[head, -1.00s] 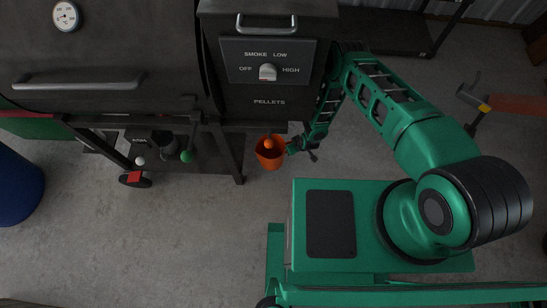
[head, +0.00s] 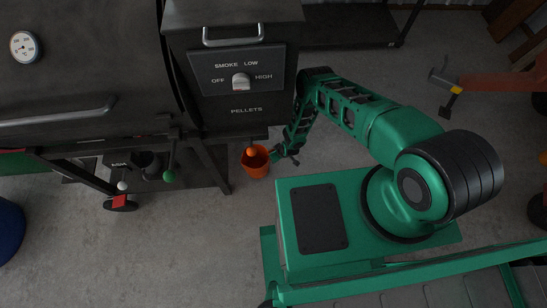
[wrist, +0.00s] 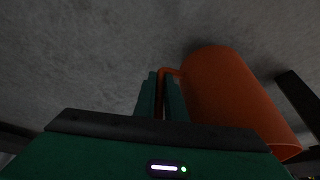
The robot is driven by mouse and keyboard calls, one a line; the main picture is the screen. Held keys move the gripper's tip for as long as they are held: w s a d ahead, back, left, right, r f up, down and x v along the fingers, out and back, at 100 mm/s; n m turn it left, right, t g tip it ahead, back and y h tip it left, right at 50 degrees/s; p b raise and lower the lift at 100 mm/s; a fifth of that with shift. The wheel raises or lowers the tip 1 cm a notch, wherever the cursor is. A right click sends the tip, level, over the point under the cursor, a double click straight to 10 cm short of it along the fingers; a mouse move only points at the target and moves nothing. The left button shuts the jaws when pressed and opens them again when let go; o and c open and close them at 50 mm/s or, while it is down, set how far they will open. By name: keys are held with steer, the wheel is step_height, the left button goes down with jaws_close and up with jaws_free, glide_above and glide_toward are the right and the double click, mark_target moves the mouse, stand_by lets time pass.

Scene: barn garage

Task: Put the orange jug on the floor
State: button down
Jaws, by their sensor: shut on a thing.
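The orange jug (head: 257,167) is beside the front right corner of the black grill, low near the grey floor (head: 180,235) in the head view. In the wrist view the jug (wrist: 225,95) is large, lies tilted in the picture and has its handle toward my fingers. My gripper (wrist: 161,95) is shut on the handle. In the head view my gripper (head: 278,154) is at the jug's right side. I cannot tell whether the jug's base touches the floor.
The black pellet grill (head: 235,105) stands at the upper left, with a lower shelf and legs left of the jug. A small orange knob (head: 251,152) overlaps the jug's rim. A blue barrel (head: 8,230) is at the left edge.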

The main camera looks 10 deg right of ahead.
steer(key=shift+f, duration=0.8)
steer(key=c, duration=1.8)
jaws_free()
steer(key=shift+r, duration=0.1)
steer(key=v, duration=1.2)
steer(key=shift+w, duration=0.1)
